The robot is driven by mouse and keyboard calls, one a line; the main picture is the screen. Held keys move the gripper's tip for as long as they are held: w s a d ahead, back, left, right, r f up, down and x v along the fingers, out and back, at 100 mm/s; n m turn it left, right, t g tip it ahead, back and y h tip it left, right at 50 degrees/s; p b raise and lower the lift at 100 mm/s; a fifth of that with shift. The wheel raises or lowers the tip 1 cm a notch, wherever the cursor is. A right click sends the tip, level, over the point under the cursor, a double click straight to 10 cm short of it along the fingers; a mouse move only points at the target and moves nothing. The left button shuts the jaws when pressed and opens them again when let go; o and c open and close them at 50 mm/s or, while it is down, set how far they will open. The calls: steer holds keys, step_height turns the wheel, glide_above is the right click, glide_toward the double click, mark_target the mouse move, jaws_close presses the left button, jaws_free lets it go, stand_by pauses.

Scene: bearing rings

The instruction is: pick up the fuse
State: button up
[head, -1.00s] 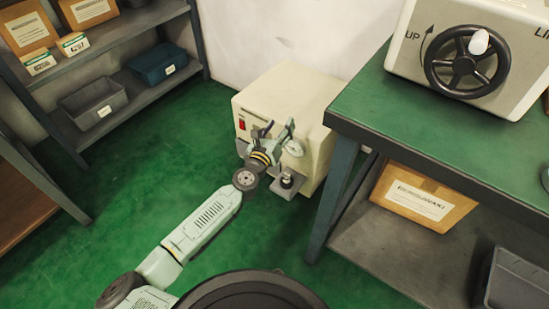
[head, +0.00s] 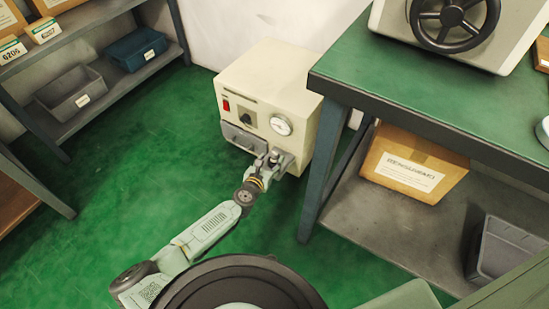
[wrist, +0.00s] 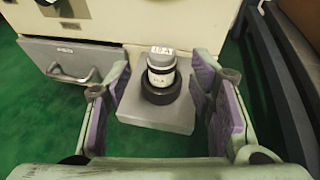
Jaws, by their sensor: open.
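The fuse (wrist: 161,72) is a short white cylinder with a dark band and a "15 A" label on its top. It stands upright in a black ring-shaped holder (wrist: 161,92) on a small grey ledge (wrist: 150,117) at the front of a cream machine (head: 262,88). My gripper (wrist: 163,98) is open, with one purple-padded finger on each side of the ledge. The fuse shows between the fingers, beyond them, and I see no contact. In the head view my gripper (head: 271,160) is low in front of the machine and hides the fuse.
A grey drawer with a handle (wrist: 70,62) is left of the ledge. A green-topped workbench (head: 430,85) stands to the right, its leg (head: 322,180) close to the machine. Shelves with bins (head: 78,95) are at the left. The green floor (head: 150,160) between is clear.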

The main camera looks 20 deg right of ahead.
mark_target(273, 157)
steer(key=x, duration=0.3)
steer(key=shift+w+d+f+b, duration=0.1)
steer(key=shift+d+f+b, duration=0.05)
steer(key=shift+d+b, duration=0.15)
steer(key=shift+a, duration=0.1)
jaws_close()
stand_by(0.3)
